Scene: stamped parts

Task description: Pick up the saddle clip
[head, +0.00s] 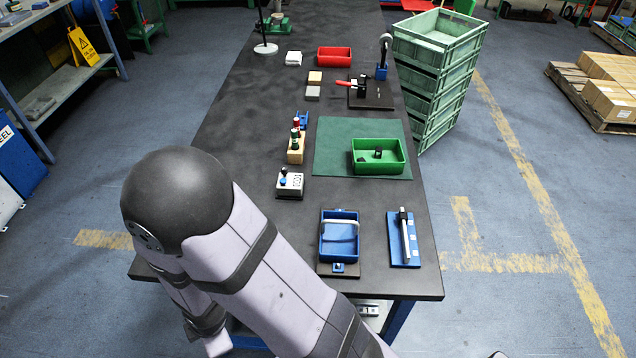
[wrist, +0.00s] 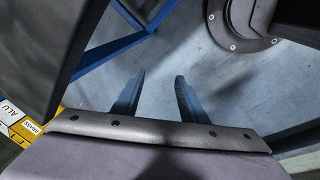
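Small dark parts (head: 378,153) lie in the green bin (head: 402,168) on the green mat (head: 333,163), right of the bench's middle. They are too small in the head view to tell whether one is the saddle clip. My gripper (wrist: 159,78) shows in the wrist view with its two fingers apart and nothing between them. It points down past the bench at the blue-grey floor, away from the green bin.
The dark bench (head: 235,120) also carries a blue bin (head: 323,245), a blue plate with a rod (head: 413,252), a grey box with knobs (head: 289,185), a wooden block (head: 297,152) and a red tray (head: 334,57). Green crates (head: 430,85) stand beside its right edge.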

